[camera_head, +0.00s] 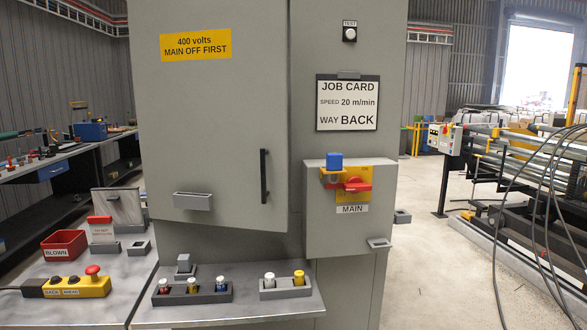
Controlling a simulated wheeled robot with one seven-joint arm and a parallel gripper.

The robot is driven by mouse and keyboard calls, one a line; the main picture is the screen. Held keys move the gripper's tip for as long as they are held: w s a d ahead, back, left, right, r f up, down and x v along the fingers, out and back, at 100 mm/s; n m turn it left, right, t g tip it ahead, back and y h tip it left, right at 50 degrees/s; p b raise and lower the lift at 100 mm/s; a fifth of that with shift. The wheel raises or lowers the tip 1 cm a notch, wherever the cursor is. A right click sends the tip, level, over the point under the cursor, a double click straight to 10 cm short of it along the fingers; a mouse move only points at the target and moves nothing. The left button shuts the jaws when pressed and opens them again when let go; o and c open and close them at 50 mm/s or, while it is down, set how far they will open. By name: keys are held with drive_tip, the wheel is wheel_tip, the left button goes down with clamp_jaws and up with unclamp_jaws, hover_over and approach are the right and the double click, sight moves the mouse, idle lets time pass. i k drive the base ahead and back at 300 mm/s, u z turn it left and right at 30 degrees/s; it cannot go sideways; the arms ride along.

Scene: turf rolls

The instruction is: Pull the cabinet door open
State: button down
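The grey cabinet door (215,110) fills the upper left of the cabinet and carries a yellow label reading "400 volts MAIN OFF FIRST" (196,45). A black vertical bar handle (264,176) is near the door's right edge. The door looks shut or nearly so; I cannot tell if there is a slight gap. Right of it, a grey box (317,215) holds the MAIN switch, with a red handle (350,185) lying roughly horizontal on a yellow plate. My gripper is not in view.
A shelf (236,308) below the door holds several fuse-like cylinders (193,285). The left bench has a red BLOWN bin (64,245) and a yellow button pendant (77,286). Dark cables (493,230) hang at right. Some floor (430,270) right of the cabinet is clear.

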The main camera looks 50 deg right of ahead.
sight(210, 77)
drive_tip(key=u, duration=2)
drive_tip(key=k, duration=1.35)
drive_tip(key=z, duration=1.2)
